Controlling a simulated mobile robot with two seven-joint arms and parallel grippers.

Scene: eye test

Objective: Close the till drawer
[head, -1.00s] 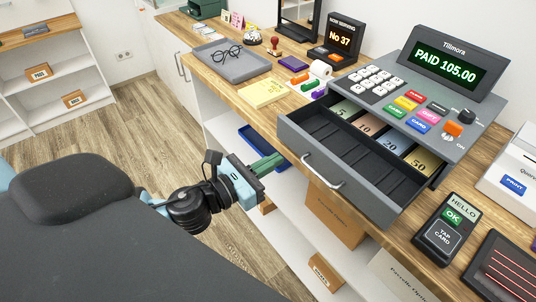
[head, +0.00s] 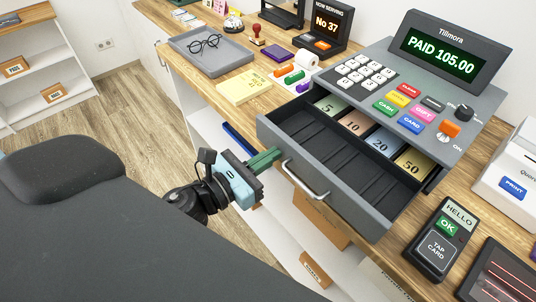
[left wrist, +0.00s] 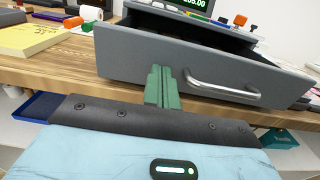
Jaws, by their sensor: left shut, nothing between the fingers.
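The till (head: 432,84) stands on the wooden counter, its screen reading PAID 105.00. Its grey drawer (head: 352,214) is pulled well out, showing notes at the back and empty dark slots in front. A silver bar handle (head: 306,182) is on the drawer front; it also shows in the left wrist view (left wrist: 222,88). My left gripper (head: 277,153) is shut and empty, its green fingers (left wrist: 160,74) pointing at the drawer front (left wrist: 128,58), left of the handle. Whether the fingertips touch the front, I cannot tell. My right gripper is not in view.
A yellow note pad (head: 243,87), a grey tray with glasses (head: 185,55) and a paper roll (head: 307,62) lie left of the till. A card reader (head: 437,240) stands to the right. Shelves with boxes (head: 318,218) are under the counter.

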